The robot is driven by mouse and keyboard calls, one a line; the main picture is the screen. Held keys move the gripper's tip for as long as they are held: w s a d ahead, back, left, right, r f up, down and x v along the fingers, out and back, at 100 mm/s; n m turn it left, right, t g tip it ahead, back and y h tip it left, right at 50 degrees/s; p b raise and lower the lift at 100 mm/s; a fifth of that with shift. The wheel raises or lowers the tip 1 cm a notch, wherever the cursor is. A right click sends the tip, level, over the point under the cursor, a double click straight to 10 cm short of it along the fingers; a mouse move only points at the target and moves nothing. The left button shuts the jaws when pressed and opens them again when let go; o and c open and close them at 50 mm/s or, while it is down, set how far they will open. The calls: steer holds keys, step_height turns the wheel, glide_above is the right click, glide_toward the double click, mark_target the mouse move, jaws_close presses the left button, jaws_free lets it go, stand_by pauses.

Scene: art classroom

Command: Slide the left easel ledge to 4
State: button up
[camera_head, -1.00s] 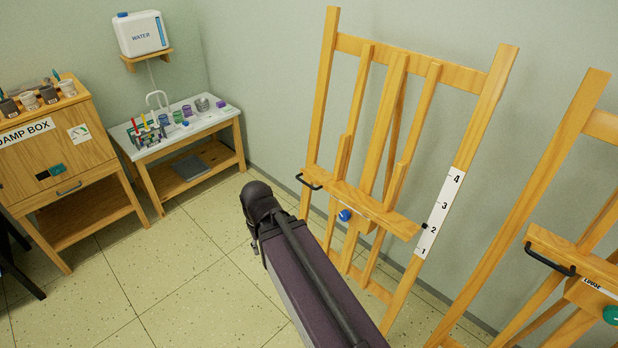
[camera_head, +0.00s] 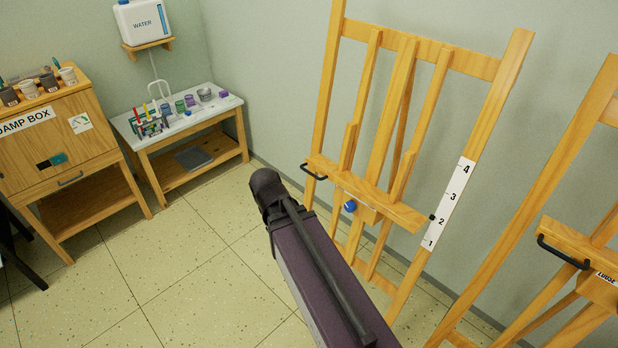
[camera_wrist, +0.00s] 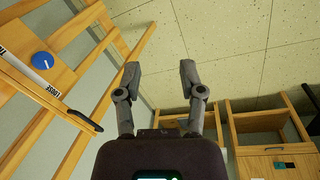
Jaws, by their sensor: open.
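The left easel's wooden ledge (camera_head: 385,203) sits across the easel in the head view, with its pointer beside the 2 on the white number strip (camera_head: 449,205). A black handle (camera_head: 314,172) is at the ledge's left end and a blue knob (camera_head: 350,206) is below its front. In the wrist view, the blue knob (camera_wrist: 42,60) and the black handle (camera_wrist: 85,120) show at the left. My gripper (camera_wrist: 158,75) is open and empty, its two fingers apart, to the side of the handle and not touching it. The head view shows my arm but not the fingers clearly.
A second easel (camera_head: 575,245) with its own black handle (camera_head: 562,252) stands at the right. A white-topped table (camera_head: 180,118) with jars and the damp box cabinet (camera_head: 55,140) stand at the left. Tiled floor (camera_head: 190,255) between them is clear.

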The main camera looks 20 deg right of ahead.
steer(key=w+d+f+n+t+h+b, duration=0.1)
steer(key=w+d+f+t+h+b, duration=0.1)
steer(key=w+d+f+h+b, duration=0.65)
steer(key=n+t+h+b, duration=0.35)
steer(key=h+b, duration=0.35)
steer(key=b, duration=0.8)
glide_toward(309, 173)
steer(key=v, duration=0.3)
steer(key=shift+s+a+f+m+t, duration=0.1)
steer(key=shift+s+f+m+t, duration=0.05)
steer(key=shift+f+m+t, duration=0.1)
steer(key=x, duration=1.4)
steer(key=shift+s, duration=0.1)
jaws_close()
